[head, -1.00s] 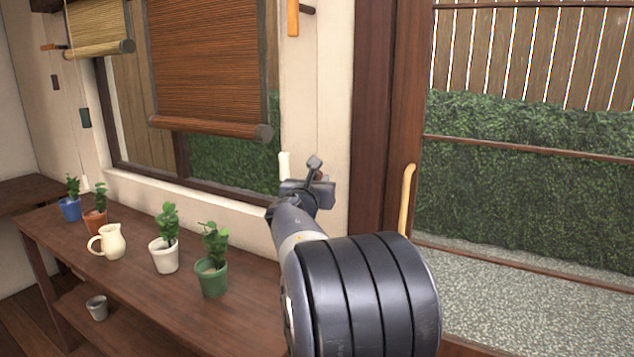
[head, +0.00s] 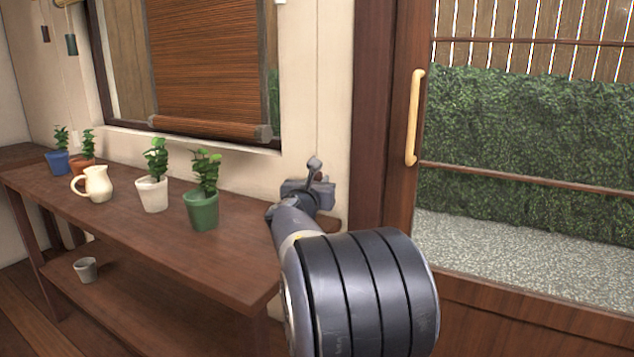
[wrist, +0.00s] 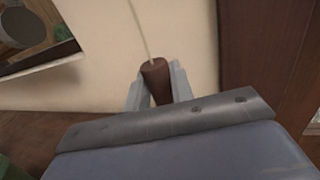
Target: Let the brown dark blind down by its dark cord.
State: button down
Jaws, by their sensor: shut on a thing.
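The brown slatted blind (head: 207,70) hangs over the window in the head view. Its bottom bar (head: 215,127) is just above the sill, near the window's lower edge. My gripper (head: 315,175) is at the wall to the right of the window. In the wrist view my gripper (wrist: 158,92) is shut on a dark brown cord pull (wrist: 155,72), with a finger on each side. A thin pale-looking cord (wrist: 138,28) runs up from the pull. The pull's lower end is hidden by my gripper.
A wooden bench (head: 130,215) under the window holds a cream jug (head: 95,184) and potted plants, including a green pot (head: 201,209). A sliding door with a pale handle (head: 413,118) is close on the right. Other pulls, one green (head: 70,45), hang at the far left.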

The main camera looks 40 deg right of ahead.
jog(key=shift+f+b, duration=0.3)
jog(key=shift+f, duration=0.6)
jog(key=c, duration=1.5)
grip_release()
jog(key=shift+o, duration=1.2)
jog(key=shift+r, duration=0.2)
